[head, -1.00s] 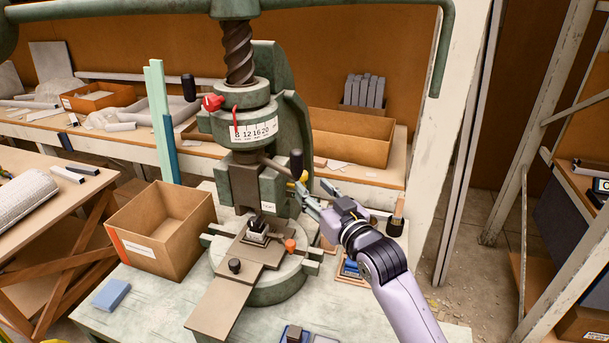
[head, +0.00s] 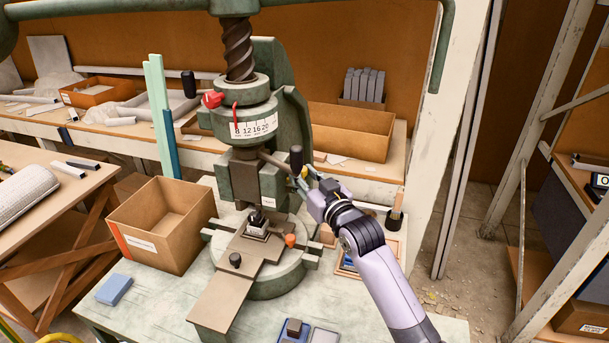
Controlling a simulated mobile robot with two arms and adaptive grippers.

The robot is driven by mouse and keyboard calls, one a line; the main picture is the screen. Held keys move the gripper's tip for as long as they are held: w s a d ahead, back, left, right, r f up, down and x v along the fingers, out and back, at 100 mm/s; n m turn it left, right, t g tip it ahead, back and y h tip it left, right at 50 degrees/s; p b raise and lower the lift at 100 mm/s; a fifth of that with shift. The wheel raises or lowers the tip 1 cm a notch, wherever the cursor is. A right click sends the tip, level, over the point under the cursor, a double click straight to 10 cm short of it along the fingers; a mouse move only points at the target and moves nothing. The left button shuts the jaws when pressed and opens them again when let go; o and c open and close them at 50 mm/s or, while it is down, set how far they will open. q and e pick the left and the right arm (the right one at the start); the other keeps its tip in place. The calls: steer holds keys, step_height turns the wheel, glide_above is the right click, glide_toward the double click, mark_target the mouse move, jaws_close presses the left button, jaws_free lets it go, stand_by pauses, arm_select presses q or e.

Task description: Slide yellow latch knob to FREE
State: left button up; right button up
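The fly press (head: 270,120) stands on the bench with its screw and ram above the bed. The yellow latch knob (head: 304,173) is a small yellow spot on the right side of the press, just below a black-ended lever (head: 296,158). My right gripper (head: 306,181) is right at the knob, coming from the lower right. Its fingers partly cover the knob. I cannot tell whether they touch it or are closed around it. The latch's markings are too small to read. My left gripper is not in view.
A cardboard box (head: 130,228) stands left of the press. A blue block (head: 114,289) lies at the bench's front left. An orange knob (head: 290,240) and a black knob (head: 235,260) stand on the press bed. A wooden tray (head: 388,246) sits behind my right arm.

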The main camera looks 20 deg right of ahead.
jaws_close()
stand_by(0.3)
steer(key=shift+s+d+p, duration=0.5)
steer(key=shift+s+d, duration=0.1)
steer(key=shift+d, duration=0.3)
jaws_free()
steer(key=o, duration=0.5)
steer(key=shift+s+d, duration=0.15)
steer(key=shift+d, duration=0.05)
steer(key=shift+a, duration=0.1)
